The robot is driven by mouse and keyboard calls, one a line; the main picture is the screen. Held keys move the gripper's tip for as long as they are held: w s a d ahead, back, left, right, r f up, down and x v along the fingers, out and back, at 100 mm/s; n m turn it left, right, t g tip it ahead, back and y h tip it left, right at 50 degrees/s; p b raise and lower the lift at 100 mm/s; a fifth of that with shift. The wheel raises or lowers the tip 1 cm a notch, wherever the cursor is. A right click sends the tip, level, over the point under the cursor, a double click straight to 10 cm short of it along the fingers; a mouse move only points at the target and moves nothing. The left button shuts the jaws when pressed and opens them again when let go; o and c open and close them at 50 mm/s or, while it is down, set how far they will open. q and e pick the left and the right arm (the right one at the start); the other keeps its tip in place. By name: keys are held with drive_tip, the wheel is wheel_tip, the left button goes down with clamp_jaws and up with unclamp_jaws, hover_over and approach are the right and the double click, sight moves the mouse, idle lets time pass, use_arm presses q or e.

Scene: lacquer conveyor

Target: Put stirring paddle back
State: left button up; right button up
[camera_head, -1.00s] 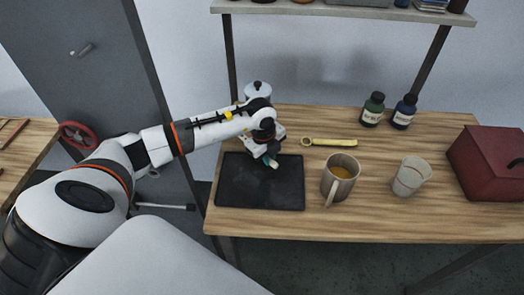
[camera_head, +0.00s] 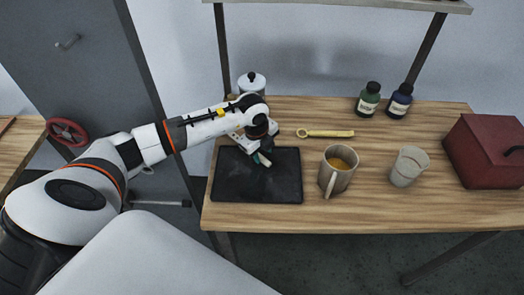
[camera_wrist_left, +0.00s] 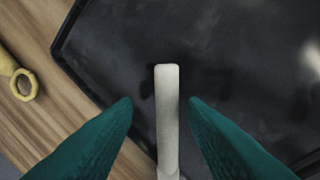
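The stirring paddle (camera_wrist_left: 168,120) appears as a pale, flat stick over the black tray (camera_wrist_left: 230,45) in the left wrist view. In the head view, its pale end (camera_head: 265,160) shows beside the gripper, above the tray (camera_head: 235,187). My left gripper (camera_wrist_left: 160,103) has green fingers, spread on either side of the stick with visible gaps. It points down over the tray's back part in the head view (camera_head: 262,158). The lower part of the stick runs out of the wrist view. I cannot tell whether the stick touches the tray. My right gripper is not in view.
A mug of amber liquid (camera_head: 329,160), a pale cup (camera_head: 408,167) and a red box (camera_head: 486,152) stand to the right. A yellow ring-ended tool (camera_head: 328,133) lies behind.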

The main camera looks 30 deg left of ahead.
use_arm(q)
wheel_tip(320, 180, up, 13)
drive_tip(key=s+p, duration=0.2)
drive_tip(key=p, duration=0.8)
drive_tip(key=shift+a, duration=0.25)
drive_tip(key=shift+f, duration=0.1)
